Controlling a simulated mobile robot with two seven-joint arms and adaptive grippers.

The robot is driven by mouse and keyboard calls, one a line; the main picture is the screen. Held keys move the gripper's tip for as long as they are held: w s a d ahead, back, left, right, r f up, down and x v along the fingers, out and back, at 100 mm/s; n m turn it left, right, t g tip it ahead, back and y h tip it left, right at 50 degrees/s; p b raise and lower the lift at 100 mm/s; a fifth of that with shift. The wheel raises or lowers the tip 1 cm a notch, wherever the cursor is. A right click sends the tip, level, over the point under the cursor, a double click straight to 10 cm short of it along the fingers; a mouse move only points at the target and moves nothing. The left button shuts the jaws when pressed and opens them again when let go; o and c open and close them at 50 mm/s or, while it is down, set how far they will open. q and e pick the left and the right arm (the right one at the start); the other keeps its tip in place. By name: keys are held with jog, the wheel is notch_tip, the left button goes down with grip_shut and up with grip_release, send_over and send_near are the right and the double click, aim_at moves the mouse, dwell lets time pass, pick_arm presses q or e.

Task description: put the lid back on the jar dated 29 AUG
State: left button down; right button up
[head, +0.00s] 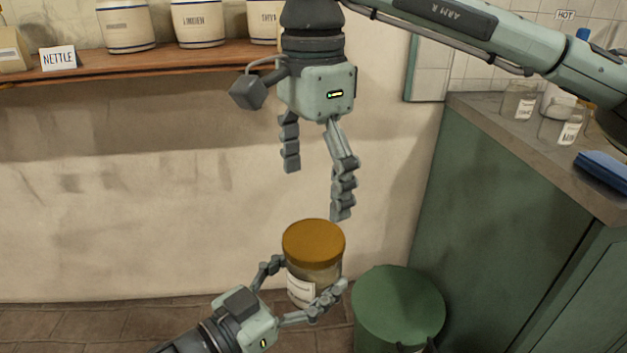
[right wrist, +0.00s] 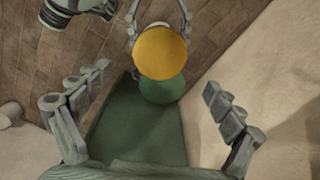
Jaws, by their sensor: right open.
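A glass jar (head: 300,285) with a pale label is held upright by my left gripper (head: 300,293), whose fingers are closed around its sides. The label's writing is too small to read. An amber-yellow lid (head: 313,241) sits on top of the jar; it also shows in the right wrist view (right wrist: 160,52). Whether it is fully seated I cannot tell. My right gripper (head: 317,195) is open and empty, pointing down above the lid and apart from it. Its spread fingers (right wrist: 160,95) show in the right wrist view, with the lid beyond them.
A green round bin (head: 398,310) stands on the floor right of the jar. A green cabinet (head: 500,200) with glass jars (head: 518,100) and a blue cloth (head: 603,170) on its counter is at right. A wooden shelf (head: 150,62) with crocks (head: 198,22) runs along the wall at upper left.

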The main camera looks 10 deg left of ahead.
aim_at(314, 238)
jog(key=shift+f, duration=4)
jog(key=c, duration=1.2)
jog(key=m, duration=0.5)
jog(key=o, duration=1.4)
jog(key=shift+c, duration=0.2)
jog(key=shift+r, duration=0.1)
notch_tip(314, 238, up, 12)
